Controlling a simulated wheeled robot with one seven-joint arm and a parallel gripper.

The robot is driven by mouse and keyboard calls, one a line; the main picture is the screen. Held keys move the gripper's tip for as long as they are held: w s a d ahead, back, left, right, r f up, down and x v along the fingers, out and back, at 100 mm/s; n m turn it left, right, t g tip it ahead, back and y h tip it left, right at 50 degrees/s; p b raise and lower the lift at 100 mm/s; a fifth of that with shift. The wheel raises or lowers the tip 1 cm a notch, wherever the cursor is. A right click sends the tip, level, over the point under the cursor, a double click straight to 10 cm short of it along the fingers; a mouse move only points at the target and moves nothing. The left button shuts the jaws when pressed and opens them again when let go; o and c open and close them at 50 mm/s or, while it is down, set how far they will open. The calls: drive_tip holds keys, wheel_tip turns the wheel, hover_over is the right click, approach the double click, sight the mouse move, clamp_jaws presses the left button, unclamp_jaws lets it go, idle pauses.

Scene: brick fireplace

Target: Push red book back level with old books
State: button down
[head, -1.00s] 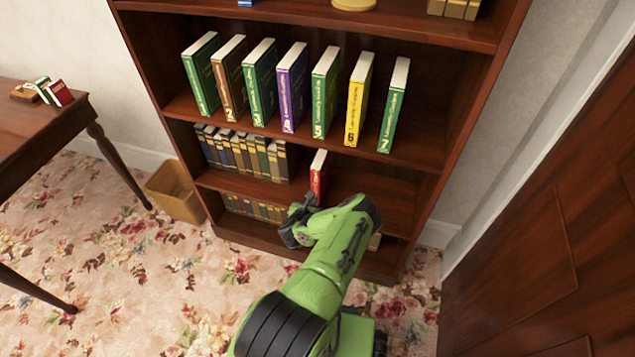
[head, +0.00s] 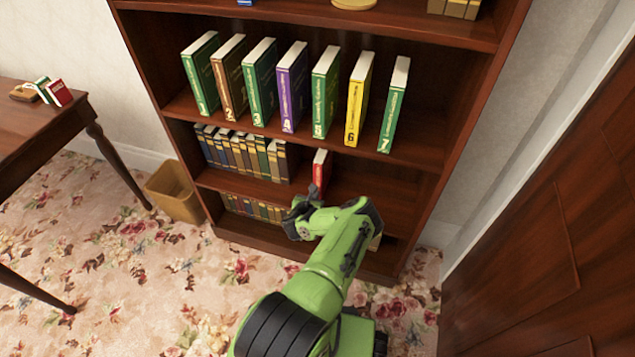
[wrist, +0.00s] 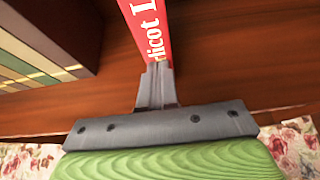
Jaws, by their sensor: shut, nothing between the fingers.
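The red book (head: 321,169) stands upright on the middle shelf, to the right of the row of old books (head: 245,153) with a gap between. In the wrist view its red spine (wrist: 158,30) with white lettering fills the top middle. My gripper (head: 313,193) is shut and empty, at the lower part of the spine. In the wrist view my fingertips (wrist: 157,70) overlap the spine's lower end; they look to be touching it or very close. The old books also show at the upper left of the wrist view (wrist: 50,40).
Numbered books (head: 290,85) stand on the shelf above. More old books (head: 255,207) are on the shelf below. The middle shelf is bare to the right of the red book (head: 385,190). A bin (head: 174,192) and table (head: 40,130) stand left, a wooden door (head: 560,230) right.

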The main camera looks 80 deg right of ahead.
drive_tip(key=shift+s+d+b, duration=0.15)
drive_tip(key=shift+d+b, duration=0.2)
drive_tip(key=shift+d, duration=1.05)
drive_tip(key=shift+a+r+p, duration=0.15)
drive_tip(key=shift+a+p, duration=0.7)
drive_tip(key=shift+a, duration=0.25)
drive_tip(key=a+p, duration=0.3)
drive_tip(key=a, duration=0.4)
drive_tip(key=shift+w+a, duration=0.4)
drive_tip(key=shift+w, duration=0.05)
